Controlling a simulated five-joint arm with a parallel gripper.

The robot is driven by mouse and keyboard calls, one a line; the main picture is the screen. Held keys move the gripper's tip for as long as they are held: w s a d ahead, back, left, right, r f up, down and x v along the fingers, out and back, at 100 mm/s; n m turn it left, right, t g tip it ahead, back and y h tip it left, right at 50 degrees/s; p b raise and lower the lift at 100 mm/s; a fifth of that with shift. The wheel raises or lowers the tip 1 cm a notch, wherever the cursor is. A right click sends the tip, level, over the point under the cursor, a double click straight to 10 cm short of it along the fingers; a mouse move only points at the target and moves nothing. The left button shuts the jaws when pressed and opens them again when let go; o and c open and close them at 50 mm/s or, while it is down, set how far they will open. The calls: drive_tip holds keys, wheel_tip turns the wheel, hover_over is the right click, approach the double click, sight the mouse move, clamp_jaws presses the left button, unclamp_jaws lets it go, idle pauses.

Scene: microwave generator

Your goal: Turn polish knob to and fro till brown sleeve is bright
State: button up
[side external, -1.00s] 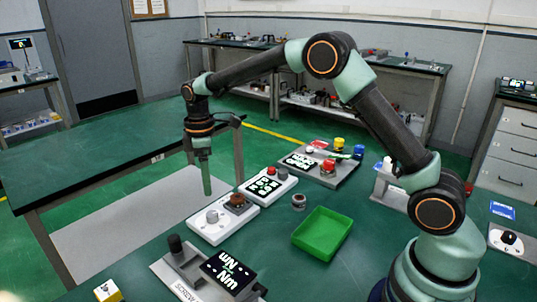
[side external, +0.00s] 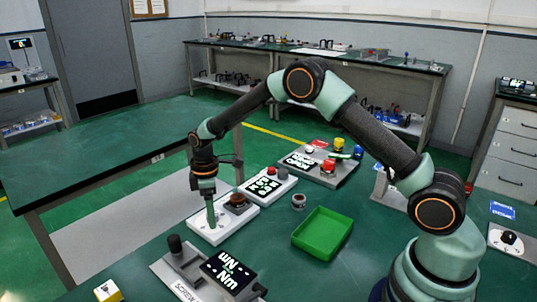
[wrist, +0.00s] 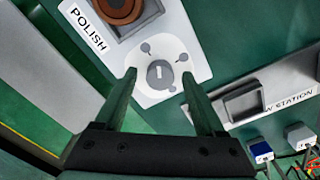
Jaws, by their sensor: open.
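The white polish station (side external: 238,222) stands on the green table, and its "POLISH" label shows in the wrist view (wrist: 88,30). Its round grey knob (wrist: 160,74) has a pale pointer mark and sits on a white disc with small dark marks around it. The brown sleeve (side external: 238,200) sits in a dark holder beside the knob; it also shows at the top of the wrist view (wrist: 120,9). My gripper (side external: 212,224) points down over the knob, open, with one finger on each side and gaps between. In the side view my fingers largely hide the knob.
A screw station (side external: 177,287) lies in front. Another white panel with a red button (side external: 271,170) stands just behind. A green tray (side external: 322,234) and a small round part (side external: 298,201) lie to the right.

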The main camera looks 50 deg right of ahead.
clamp_jaws()
drive_tip(key=shift+m, duration=0.3)
drive_tip(key=m, duration=1.2)
idle(0.4)
drive_tip(key=shift+r, duration=0.1)
unclamp_jaws()
